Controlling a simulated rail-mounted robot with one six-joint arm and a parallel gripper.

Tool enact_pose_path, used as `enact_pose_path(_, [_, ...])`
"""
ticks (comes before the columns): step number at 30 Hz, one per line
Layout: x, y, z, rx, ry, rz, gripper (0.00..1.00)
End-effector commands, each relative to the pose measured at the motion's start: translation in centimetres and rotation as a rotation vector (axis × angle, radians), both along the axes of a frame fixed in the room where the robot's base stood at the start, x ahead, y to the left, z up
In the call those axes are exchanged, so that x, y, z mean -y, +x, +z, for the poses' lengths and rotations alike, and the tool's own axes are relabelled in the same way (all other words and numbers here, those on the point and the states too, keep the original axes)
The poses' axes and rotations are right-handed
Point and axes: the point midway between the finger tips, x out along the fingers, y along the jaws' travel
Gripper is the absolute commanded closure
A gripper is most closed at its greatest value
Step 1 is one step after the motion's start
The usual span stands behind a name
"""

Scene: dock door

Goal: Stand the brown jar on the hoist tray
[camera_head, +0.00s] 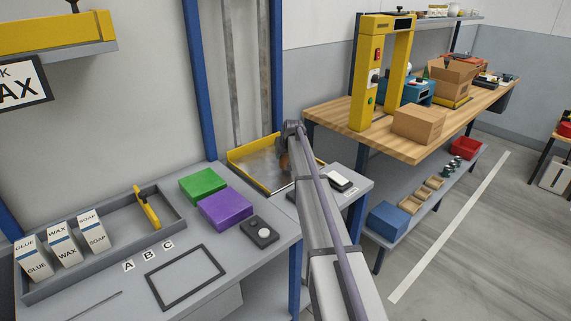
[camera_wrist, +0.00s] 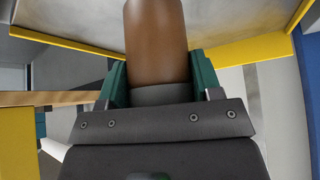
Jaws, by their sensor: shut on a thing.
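The brown jar (camera_wrist: 157,40) stands out large in the wrist view, held between the green finger pads of my gripper (camera_wrist: 160,78). My gripper is shut on it. The hoist tray (camera_head: 255,172) is a metal tray with a yellow rim, beyond the grey bench in the head view. Its metal surface and yellow rim (camera_wrist: 250,48) also show behind the jar in the wrist view. In the head view only a small brown part of the jar (camera_head: 284,161) shows beside my arm, over the tray area. I cannot tell whether the jar's base touches the tray.
The grey bench holds a green box (camera_head: 203,185), a purple box (camera_head: 225,210), a black button box (camera_head: 260,232) and a tray (camera_head: 40,293) with white cartons. Blue posts (camera_head: 200,80) flank the hoist. A wooden table (camera_head: 400,145) with a yellow frame stands at right.

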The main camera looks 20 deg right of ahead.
Motion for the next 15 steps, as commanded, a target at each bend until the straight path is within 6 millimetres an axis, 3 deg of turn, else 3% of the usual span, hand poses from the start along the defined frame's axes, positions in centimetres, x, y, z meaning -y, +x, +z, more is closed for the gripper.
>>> enact_pose_path(1, [0.0,0.0,-1.88,0.0,0.0,0.0,0.71])
enact_pose_path(4, [-0.01,0.0,-1.66,0.0,0.0,0.0,0.72])
enact_pose_path(5, [-0.01,0.0,-1.5,0.0,0.0,0.0,0.76])
enact_pose_path(12, [-0.01,0.01,-1.9,0.0,0.0,0.0,0.76])
enact_pose_path(13, [-0.01,0.0,-1.87,0.0,0.0,0.0,0.41])
enact_pose_path(15, [-0.01,0.01,-1.74,0.0,0.0,0.0,0.34])
